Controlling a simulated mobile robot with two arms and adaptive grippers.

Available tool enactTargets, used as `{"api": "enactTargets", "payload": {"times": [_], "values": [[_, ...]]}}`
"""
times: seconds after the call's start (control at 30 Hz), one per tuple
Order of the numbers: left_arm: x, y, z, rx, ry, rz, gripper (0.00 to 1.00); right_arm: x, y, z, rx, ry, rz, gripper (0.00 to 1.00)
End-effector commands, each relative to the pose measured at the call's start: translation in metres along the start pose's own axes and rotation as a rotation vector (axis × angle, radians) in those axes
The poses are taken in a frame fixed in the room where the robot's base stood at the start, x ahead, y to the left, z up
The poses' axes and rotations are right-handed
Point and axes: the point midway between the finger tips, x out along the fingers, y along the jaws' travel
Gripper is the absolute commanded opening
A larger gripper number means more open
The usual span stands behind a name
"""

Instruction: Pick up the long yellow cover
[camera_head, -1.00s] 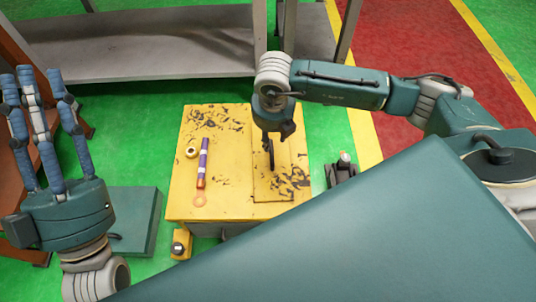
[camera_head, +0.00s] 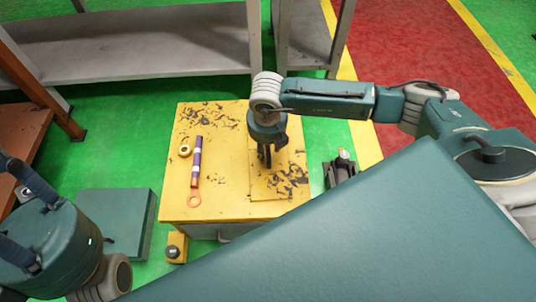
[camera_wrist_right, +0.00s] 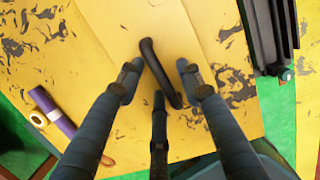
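The long yellow cover (camera_head: 266,187) is a worn flat panel on the right part of the top of the yellow box. It carries a black handle, which shows in the right wrist view (camera_wrist_right: 160,72). My right gripper (camera_head: 265,158) points down over the cover at the handle. In the right wrist view its three fingers (camera_wrist_right: 160,78) are spread around the handle, with gaps on both sides, so it is open. Whether one finger touches the handle's lower end I cannot tell. My left gripper (camera_head: 22,205) is at the left edge, empty, its fingers apart and partly cut off.
The yellow box (camera_head: 222,150) also bears a purple-and-orange tube (camera_head: 197,158), a yellow ring (camera_head: 184,150) and an orange ring (camera_head: 194,198). A dark device (camera_head: 341,172) stands right of the box. A grey shelf (camera_head: 150,45) stands behind, with green floor between.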

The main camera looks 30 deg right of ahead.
Motion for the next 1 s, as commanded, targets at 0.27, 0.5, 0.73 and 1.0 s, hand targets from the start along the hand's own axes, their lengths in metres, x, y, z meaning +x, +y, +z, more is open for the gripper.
{"api": "enactTargets", "payload": {"times": [0.27, 0.5, 0.73, 1.0], "values": [[-0.0036, -0.0001, 0.0011, 0.001, -0.002, 0.000, 0.33, 0.0088, 0.0003, 0.0000, -0.001, 0.000, 0.001, 0.37], [-0.0036, -0.0001, 0.0013, 0.001, -0.003, 0.000, 0.33, 0.0086, 0.0004, 0.0000, -0.001, 0.000, 0.001, 0.05], [-0.0035, 0.0000, 0.0015, 0.000, -0.004, 0.000, 0.33, 0.0075, 0.0009, 0.0010, -0.001, -0.002, 0.003, 0.00], [-0.0018, 0.0000, 0.0013, 0.000, -0.004, 0.000, 0.33, 0.0035, 0.0010, 0.0018, -0.001, -0.003, 0.003, 0.00]]}}
